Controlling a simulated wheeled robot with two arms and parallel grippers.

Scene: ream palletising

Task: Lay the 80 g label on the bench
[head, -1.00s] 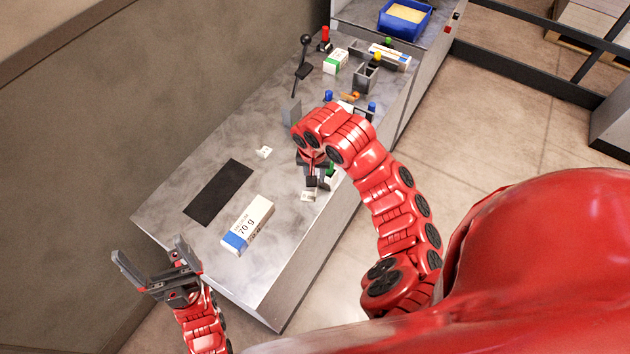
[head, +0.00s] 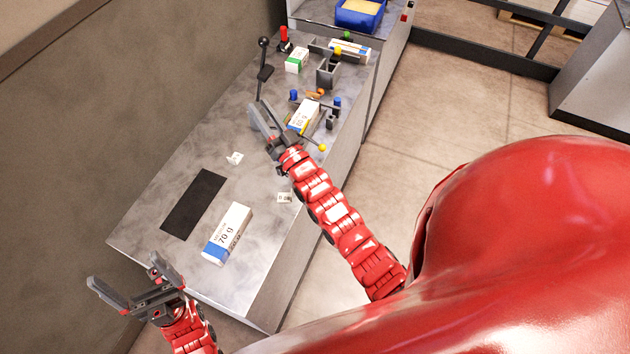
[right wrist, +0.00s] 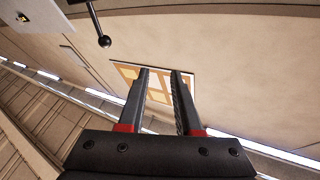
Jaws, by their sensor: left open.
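Two small white label cards lie flat on the grey bench (head: 150,228). One card (head: 235,158) is near the dark mat, the other card (head: 285,197) near the front edge. Their print is too small to tell which is the 80 g one. My right gripper (head: 262,122) is raised over the bench, apart from both cards; in the right wrist view its two fingers (right wrist: 160,82) are apart with nothing between them. My left gripper (head: 125,278) is open and empty, off the bench's near left end.
A 70 g ream (head: 228,233) lies beside the dark mat (head: 193,204). An 80 g ream (head: 303,117) lies farther back among blue- and yellow-knobbed fittings. A black-knobbed lever (head: 263,68) stands behind my right gripper. A blue tray (head: 360,16) is at the far end.

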